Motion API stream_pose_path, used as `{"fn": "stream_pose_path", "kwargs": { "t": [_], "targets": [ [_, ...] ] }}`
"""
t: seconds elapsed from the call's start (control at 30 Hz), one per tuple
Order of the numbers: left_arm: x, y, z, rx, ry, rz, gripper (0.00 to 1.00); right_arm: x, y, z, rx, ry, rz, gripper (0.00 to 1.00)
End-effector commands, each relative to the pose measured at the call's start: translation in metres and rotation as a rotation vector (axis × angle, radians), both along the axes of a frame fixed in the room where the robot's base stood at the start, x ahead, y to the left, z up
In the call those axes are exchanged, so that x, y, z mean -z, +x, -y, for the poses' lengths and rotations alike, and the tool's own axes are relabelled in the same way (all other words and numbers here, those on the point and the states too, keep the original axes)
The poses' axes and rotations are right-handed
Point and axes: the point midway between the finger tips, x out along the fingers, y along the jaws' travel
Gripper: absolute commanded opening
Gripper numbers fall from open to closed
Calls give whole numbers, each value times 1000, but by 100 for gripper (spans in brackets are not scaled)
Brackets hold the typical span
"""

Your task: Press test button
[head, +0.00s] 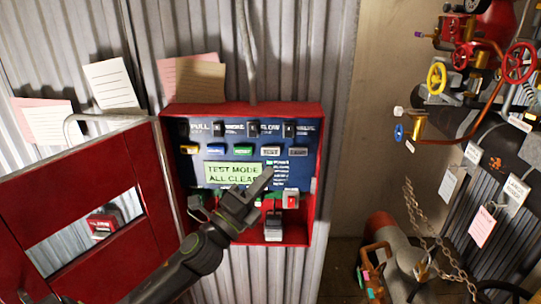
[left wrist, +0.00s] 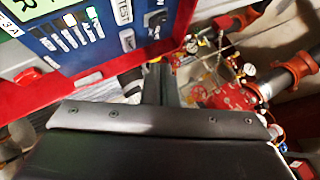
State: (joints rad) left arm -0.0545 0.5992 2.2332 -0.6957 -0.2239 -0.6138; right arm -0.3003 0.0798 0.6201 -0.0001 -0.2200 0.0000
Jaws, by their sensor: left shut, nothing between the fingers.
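An open red panel box (head: 313,180) on the corrugated wall holds a blue control face with a row of small buttons. A whitish button (head: 270,151) sits right of the green one in that row. A white TEST label (left wrist: 124,10) shows at the top of the left wrist view. The lit display (head: 231,173) reads "TEST MODE ALL CLEAR". My left gripper (head: 264,177) is shut and empty, in front of the panel, just below the whitish button in the picture. I cannot tell whether it touches the face. Its fingers also show in the left wrist view (left wrist: 160,80).
The red door (head: 75,205) with a window stands open at the left. A red switch (head: 291,200) and a grey plug-like part (head: 273,228) sit low in the box. Pipes with a yellow handwheel (head: 437,77) and a chain (head: 432,235) are at the right.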

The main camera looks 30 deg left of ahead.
Motion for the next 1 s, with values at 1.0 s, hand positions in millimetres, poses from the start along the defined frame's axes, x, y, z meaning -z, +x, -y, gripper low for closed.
{"fn": "stream_pose_path", "kwargs": {
  "t": [1.0],
  "targets": [
    [-1, 55, -34, -1, 0, 1, 0, 26, 0, 0, 0, 0, 0, 39]
  ]
}}
